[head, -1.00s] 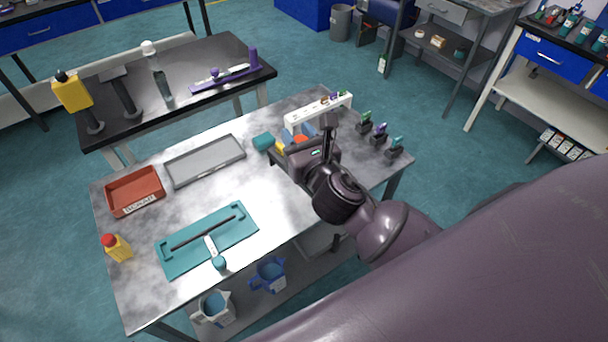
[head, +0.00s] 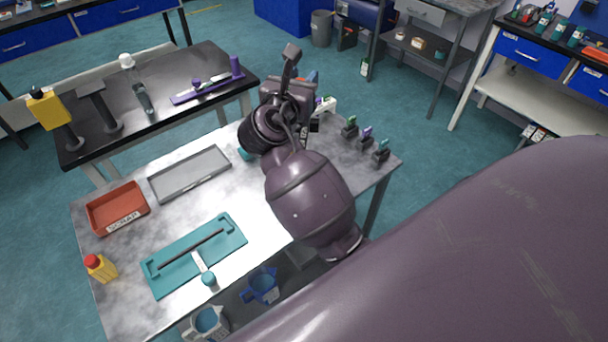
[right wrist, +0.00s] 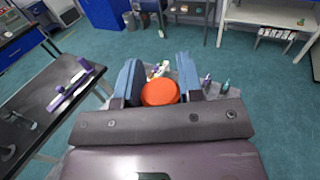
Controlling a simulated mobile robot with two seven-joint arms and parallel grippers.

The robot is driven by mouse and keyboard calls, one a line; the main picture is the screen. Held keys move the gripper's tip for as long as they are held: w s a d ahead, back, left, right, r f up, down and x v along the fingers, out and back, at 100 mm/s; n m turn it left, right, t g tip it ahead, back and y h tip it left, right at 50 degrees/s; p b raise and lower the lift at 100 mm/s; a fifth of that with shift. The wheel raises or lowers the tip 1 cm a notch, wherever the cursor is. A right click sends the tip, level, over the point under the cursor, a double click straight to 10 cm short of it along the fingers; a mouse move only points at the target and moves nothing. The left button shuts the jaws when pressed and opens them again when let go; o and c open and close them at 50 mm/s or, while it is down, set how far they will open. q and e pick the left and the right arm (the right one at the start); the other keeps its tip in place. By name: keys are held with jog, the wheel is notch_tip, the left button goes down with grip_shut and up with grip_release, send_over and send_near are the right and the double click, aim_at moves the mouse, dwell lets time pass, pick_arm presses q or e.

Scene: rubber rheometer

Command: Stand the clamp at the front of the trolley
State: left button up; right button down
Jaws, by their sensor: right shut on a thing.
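My right gripper (head: 312,77) is over the far edge of the grey table, mostly hidden behind its own wrist in the head view. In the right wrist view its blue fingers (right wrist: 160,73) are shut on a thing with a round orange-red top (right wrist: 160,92). The rest of that thing is hidden, so I cannot tell its full shape or confirm it is the clamp. The grey marbled table (head: 130,290) and the black-topped table (head: 150,105) both show; I cannot tell which is the trolley. My left gripper is not in view.
A grey tray (head: 152,185), a red scrap bin (head: 120,199) and a teal mat (head: 222,252) are on the grey table. Several small black holders (head: 381,156) stand at its right end. A white rack (head: 326,105) is beside my gripper. A purple fixture (head: 208,86) lies on the black-topped table.

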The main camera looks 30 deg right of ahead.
notch_tip(320, 180, down, 20)
jog(key=b, duration=0.3)
jog(key=shift+r, duration=0.2)
dwell(0.3)
jog(key=c, duration=0.8)
grip_release()
jog(key=shift+f, duration=0.15)
jog(key=shift+o, duration=0.2)
jog(key=v, duration=1.2)
